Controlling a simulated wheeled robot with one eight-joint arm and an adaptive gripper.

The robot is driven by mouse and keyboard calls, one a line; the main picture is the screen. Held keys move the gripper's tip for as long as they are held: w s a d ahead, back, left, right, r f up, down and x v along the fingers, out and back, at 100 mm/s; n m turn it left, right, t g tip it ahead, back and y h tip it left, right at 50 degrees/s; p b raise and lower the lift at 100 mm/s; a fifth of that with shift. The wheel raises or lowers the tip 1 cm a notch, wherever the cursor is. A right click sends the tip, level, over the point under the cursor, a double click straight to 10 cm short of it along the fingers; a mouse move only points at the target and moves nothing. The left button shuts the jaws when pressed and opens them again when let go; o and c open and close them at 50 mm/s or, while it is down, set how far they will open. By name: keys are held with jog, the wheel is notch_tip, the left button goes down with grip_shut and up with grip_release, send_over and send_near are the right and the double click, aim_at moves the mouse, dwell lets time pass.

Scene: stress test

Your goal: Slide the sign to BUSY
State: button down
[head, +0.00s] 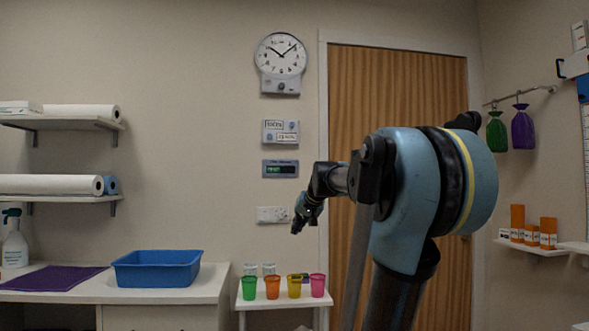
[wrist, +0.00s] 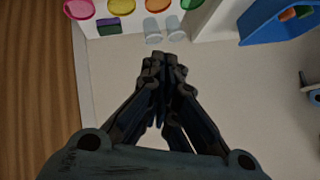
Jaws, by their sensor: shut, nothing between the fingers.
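On the wall left of the door hangs a dark sign panel (head: 280,169) with a small green window. The lettering in the window is too small to read, so I cannot tell its setting. It does not show clearly in the wrist view. My gripper (head: 299,228) is below and a little right of this panel in the head view, pointing downward, near the wall socket; I cannot tell how far it is from the wall. In the wrist view my gripper (wrist: 165,62) has its fingertips together with nothing between them.
A pale plate with two labels (head: 281,131) and a clock (head: 281,55) hang above. Below, a small white table (head: 265,300) holds several coloured cups (head: 272,288). A blue tub (head: 157,268) stands left. The wooden door (head: 395,90) is behind my arm.

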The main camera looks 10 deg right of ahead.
aim_at(288, 170)
jog(key=w+d+r+m+t+h, duration=0.1)
jog(key=w+d+r+m+t, duration=0.25)
jog(key=w+r, duration=1.15)
jog(key=w+d+r+m+t+h, duration=0.1)
jog(key=w+d+r+m+t, duration=0.25)
jog(key=w+r, duration=1.05)
jog(key=shift+n, duration=0.5)
jog(key=w, duration=0.6)
jog(key=w+f, duration=0.1)
jog(key=w, duration=0.3)
jog(key=shift+f, duration=0.1)
jog(key=shift+a+f, duration=1.1)
jog(key=shift+a, duration=0.05)
jog(key=shift+a+f, duration=0.35)
jog(key=shift+d, duration=0.1)
